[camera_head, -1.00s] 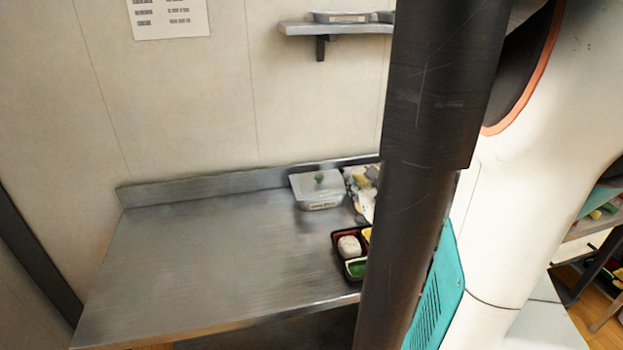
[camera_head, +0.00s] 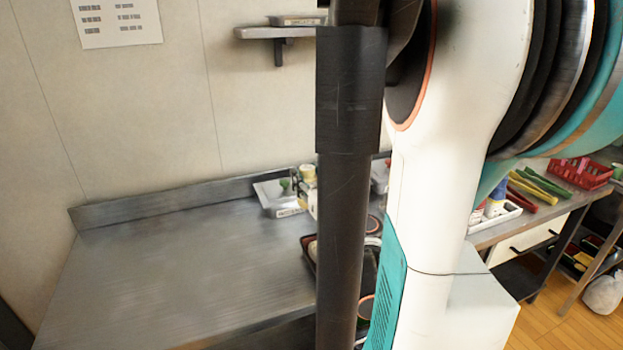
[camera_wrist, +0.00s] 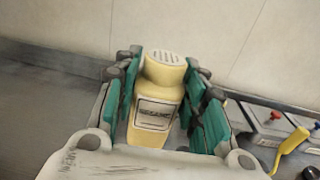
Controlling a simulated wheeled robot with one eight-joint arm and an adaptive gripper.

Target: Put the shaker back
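The shaker (camera_wrist: 157,90) is pale yellow with a dark-bordered label and a pale perforated top. In the wrist view it stands between the green-padded fingers of my gripper (camera_wrist: 162,64). The fingers lie close along both its sides, and my gripper appears shut on it. Its lower end is hidden by the gripper body. In the head view my gripper is hidden behind my dark column and arm. A small yellowish item (camera_head: 308,172) shows beside the column there; I cannot tell whether it is the shaker.
The steel counter (camera_head: 170,270) is largely bare at left. A dark bento tray (camera_head: 308,262) is partly hidden by my column. A shelf (camera_head: 280,32) hangs above. At right are vegetables and a red basket (camera_head: 582,172).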

